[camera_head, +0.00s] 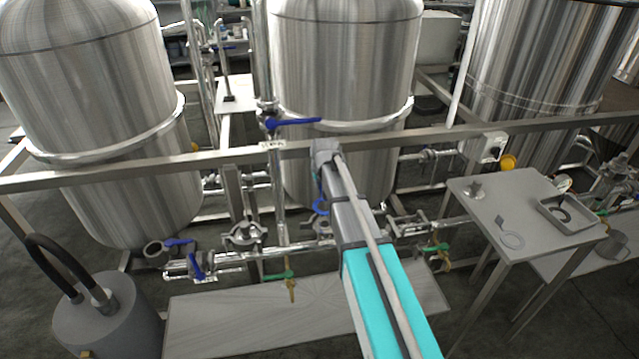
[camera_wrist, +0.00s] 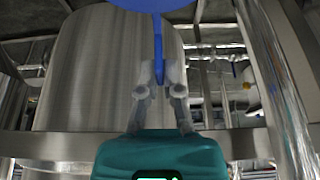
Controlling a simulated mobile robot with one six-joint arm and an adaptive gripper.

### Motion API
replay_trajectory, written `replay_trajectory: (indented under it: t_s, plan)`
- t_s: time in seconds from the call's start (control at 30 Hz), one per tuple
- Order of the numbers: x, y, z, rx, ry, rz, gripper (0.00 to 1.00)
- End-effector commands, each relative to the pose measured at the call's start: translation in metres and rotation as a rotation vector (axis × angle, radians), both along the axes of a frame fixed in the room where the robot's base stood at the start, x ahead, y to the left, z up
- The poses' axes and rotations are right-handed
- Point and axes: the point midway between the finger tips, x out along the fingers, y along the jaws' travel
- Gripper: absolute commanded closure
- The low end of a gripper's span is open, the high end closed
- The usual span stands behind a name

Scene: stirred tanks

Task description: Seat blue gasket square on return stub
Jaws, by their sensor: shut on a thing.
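My gripper (camera_wrist: 159,78) shows in the wrist view, with its two grey fingers shut on the narrow blue tab of the blue gasket (camera_wrist: 150,4). The gasket's wide part runs off the top edge of that view, so its full outline is hidden. In the head view a curved blue piece of the gasket (camera_head: 321,208) shows just left of my arm, in front of the middle tank; my arm hides the fingers. An open grey pipe end (camera_head: 153,249) stands at the lower left beside blue-handled valves; I cannot tell whether it is the return stub.
A steel rail (camera_head: 120,168) crosses in front of the tanks. A blue valve handle (camera_head: 293,122) sticks out above it. A black-hosed cylinder (camera_head: 105,320) stands lower left.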

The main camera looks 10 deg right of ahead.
Motion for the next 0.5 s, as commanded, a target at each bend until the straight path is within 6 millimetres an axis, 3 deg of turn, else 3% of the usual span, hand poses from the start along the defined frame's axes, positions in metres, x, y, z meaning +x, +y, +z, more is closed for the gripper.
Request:
replay_trajectory:
  t_s: [0.5]
  plan:
    - [0.000, -0.001, -0.037, 0.000, 0.000, -0.001, 1.00]
